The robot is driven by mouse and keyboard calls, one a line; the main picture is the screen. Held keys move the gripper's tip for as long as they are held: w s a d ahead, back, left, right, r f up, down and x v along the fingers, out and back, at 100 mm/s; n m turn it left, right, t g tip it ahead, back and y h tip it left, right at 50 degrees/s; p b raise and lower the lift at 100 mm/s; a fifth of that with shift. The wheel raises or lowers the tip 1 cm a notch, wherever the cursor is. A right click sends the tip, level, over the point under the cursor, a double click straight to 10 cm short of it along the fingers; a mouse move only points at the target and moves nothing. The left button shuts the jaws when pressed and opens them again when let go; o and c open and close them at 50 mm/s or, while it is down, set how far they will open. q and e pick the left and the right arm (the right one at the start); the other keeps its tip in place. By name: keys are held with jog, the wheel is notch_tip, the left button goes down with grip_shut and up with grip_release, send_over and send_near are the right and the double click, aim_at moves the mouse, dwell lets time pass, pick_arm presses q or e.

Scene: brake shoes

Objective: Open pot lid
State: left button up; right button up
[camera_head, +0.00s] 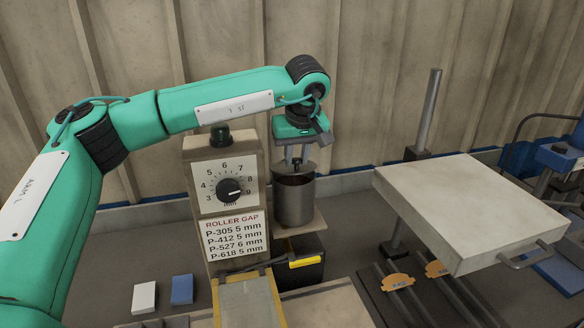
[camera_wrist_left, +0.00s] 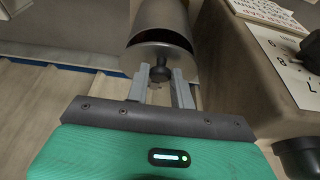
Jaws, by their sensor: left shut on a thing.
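The grey metal pot (camera_head: 294,204) stands upright on a small shelf beside the dial box. Its lid (camera_wrist_left: 150,58) has a dark round knob (camera_wrist_left: 160,73). My left gripper (camera_head: 297,162) is above the pot, pointing down, and its two fingers (camera_wrist_left: 161,92) are shut on the lid's knob. A dark gap shows between the lid and the pot's rim in the left wrist view, so the lid is off the rim at least on that side. The pot's inside is mostly hidden. My right gripper is not in view.
The dial box (camera_head: 222,185) with a roller gap sign stands close left of the pot. A black box with a yellow handle (camera_head: 303,261) is below. A pale block with a handle (camera_head: 470,205) is at right. White (camera_head: 144,297) and blue (camera_head: 182,289) blocks lie front left.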

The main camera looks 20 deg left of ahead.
pick_arm(q)
jog(key=shift+w+r, duration=0.1)
jog(key=shift+r, duration=0.1)
jog(key=shift+w+a+r+p, duration=0.2)
jog(key=shift+w+r+p, duration=0.1)
jog(key=shift+r+p, duration=0.15)
jog(key=shift+w+a+r+p, duration=0.25)
jog(key=shift+r+p, duration=0.1)
jog(key=shift+r, duration=0.15)
jog(key=shift+w+a+r+p, duration=0.2)
jog(key=shift+w+r+p, duration=0.15)
jog(key=shift+r+p, duration=0.1)
jog(key=shift+w+a+r, duration=0.25)
jog(key=shift+w, duration=0.1)
jog(key=shift+p, duration=0.3)
